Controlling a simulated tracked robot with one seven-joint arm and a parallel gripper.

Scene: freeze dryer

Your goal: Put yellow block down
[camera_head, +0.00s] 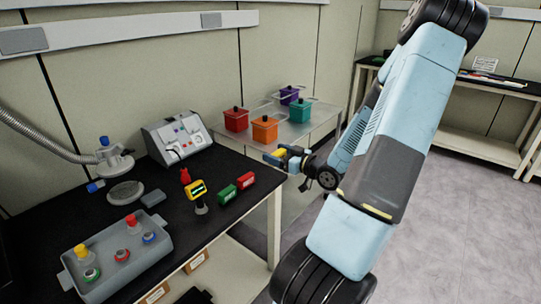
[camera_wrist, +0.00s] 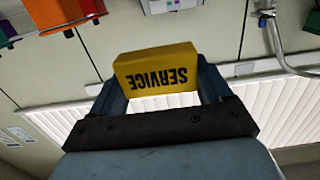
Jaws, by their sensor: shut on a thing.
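The yellow block (camera_wrist: 157,70), marked "SERVICE" upside down in the wrist view, is between the two fingers of my gripper (camera_wrist: 160,88). My gripper is shut on it. In the head view, my gripper (camera_head: 285,157) holds the yellow block (camera_head: 278,154) in the air, just past the right end of the black-topped bench (camera_head: 165,188). The block is small there and partly hidden by the fingers. A green block (camera_head: 228,193) and a red block (camera_head: 246,180) stand on the bench near its right edge.
A yellow-and-black device (camera_head: 196,188) stands left of the green block. A grey tray (camera_head: 102,284) with flasks is at the front left. A control box (camera_head: 178,138) stands at the back. A side table (camera_head: 312,124) carries red, orange, teal and purple bins. My arm covers the right middle.

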